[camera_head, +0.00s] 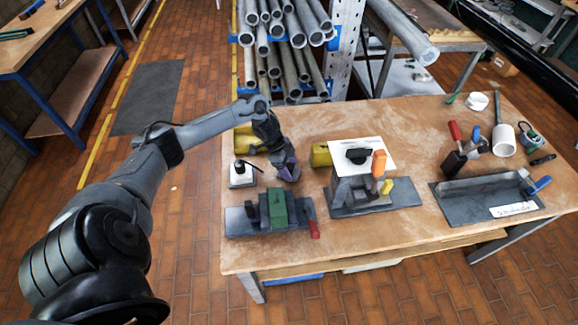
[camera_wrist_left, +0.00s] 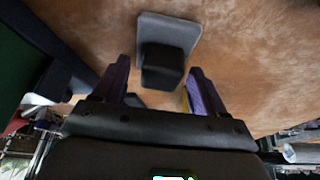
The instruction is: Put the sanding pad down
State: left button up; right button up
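The sanding pad, a grey plate with a black block-shaped grip (camera_wrist_left: 163,66), lies on the wooden tabletop in the left wrist view. My left gripper (camera_wrist_left: 160,85) has its two purple-dark fingers spread on either side of the black grip. A gap shows between each finger and the grip, so nothing is clamped. In the head view my left gripper (camera_head: 288,172) is low over the left part of the bench, and I cannot make out the pad clearly there. My right gripper is in neither view.
A grey fixture with a green block (camera_head: 277,208) stands in front of the gripper. A white box (camera_head: 242,174) is to its left. A second fixture (camera_head: 350,195) with an orange part stands to the right, and a grey tray (camera_head: 470,205) farther right.

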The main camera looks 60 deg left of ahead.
pick_arm(q)
jog(key=shift+r, duration=0.1)
jog(key=p+v, duration=0.1)
jog(key=v, duration=1.1)
jog(key=shift+r, duration=0.1)
dwell(0.3)
